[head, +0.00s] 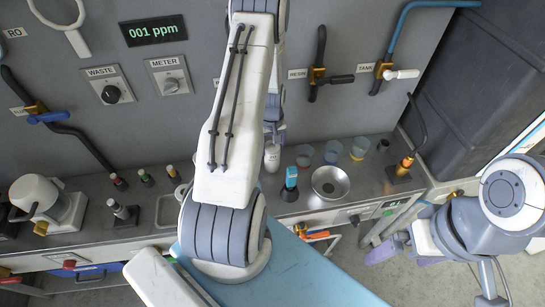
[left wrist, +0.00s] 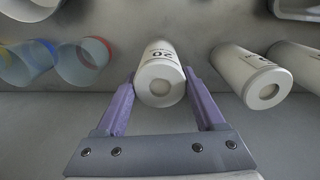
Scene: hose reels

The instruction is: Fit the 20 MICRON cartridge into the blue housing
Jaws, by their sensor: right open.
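The white cartridge (left wrist: 160,78) printed "20" lies between the two purple fingers of my left gripper (left wrist: 161,76) in the left wrist view, its holed round end facing the camera. The fingers are close against its sides; whether they press on it is unclear. My right gripper (head: 385,250) is open, low at the right.
Two more white cartridges (left wrist: 252,78) (left wrist: 297,66) are right of the gripper in the left wrist view. Pipes and valves (head: 318,75) line the back wall.

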